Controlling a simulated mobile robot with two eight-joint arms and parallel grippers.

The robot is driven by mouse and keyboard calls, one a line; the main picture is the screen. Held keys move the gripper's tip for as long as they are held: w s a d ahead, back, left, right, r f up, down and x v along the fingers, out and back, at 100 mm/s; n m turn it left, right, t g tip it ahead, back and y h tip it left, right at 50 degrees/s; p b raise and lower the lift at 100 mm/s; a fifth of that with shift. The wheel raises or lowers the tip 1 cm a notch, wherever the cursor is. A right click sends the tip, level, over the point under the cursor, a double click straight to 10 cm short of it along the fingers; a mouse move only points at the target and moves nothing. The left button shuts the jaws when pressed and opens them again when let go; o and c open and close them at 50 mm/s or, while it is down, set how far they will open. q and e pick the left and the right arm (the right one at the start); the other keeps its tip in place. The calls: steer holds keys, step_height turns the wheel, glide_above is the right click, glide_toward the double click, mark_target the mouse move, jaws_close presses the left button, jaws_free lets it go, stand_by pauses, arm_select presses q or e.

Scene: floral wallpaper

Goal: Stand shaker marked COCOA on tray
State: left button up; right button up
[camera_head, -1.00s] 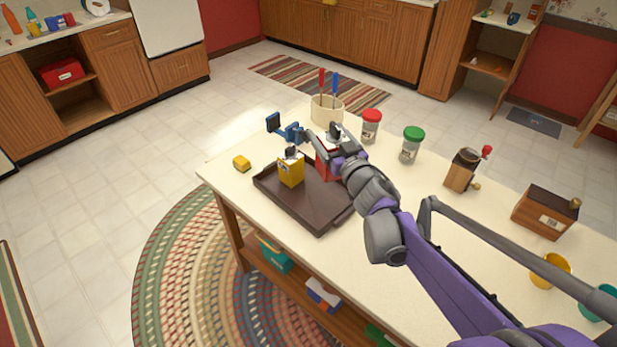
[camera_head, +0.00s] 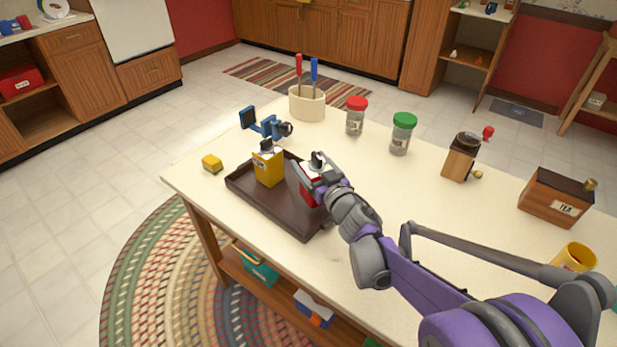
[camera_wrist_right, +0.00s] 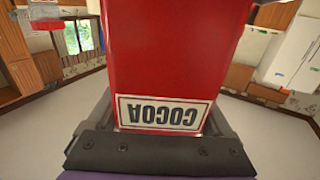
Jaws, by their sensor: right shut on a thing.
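The red shaker (camera_head: 308,191) is held in my right gripper (camera_head: 316,176), largely hidden behind the fingers. In the right wrist view the red shaker (camera_wrist_right: 170,60) fills the middle, with the label COCOA upside down in that picture, between the dark fingers. The dark brown tray (camera_head: 282,216) lies on the table. The shaker appears over the tray's right part; I cannot tell whether its base touches it. A yellow shaker (camera_head: 267,170) with a grey top stands on the tray to the left. My left gripper is not in view.
Behind the tray are a blue device (camera_head: 262,124), a cream utensil pot (camera_head: 307,104), a red-lidded jar (camera_head: 355,119) and a green-lidded jar (camera_head: 401,137). A yellow block (camera_head: 212,163) lies left of the tray. A grinder (camera_head: 461,160) and a wooden TEA box (camera_head: 553,199) stand right.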

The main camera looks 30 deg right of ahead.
steer(key=shift+f+b, duration=0.5)
steer(key=shift+f, duration=1.3)
steer(key=o, duration=1.3)
steer(key=shift+f, duration=0.15)
steer(key=shift+s+r, duration=0.15)
steer(key=shift+r, duration=0.1)
steer(key=s+p, duration=0.1)
steer(key=s, duration=1)
steer(key=shift+s+a, duration=0.35)
steer(key=shift+f, duration=0.15)
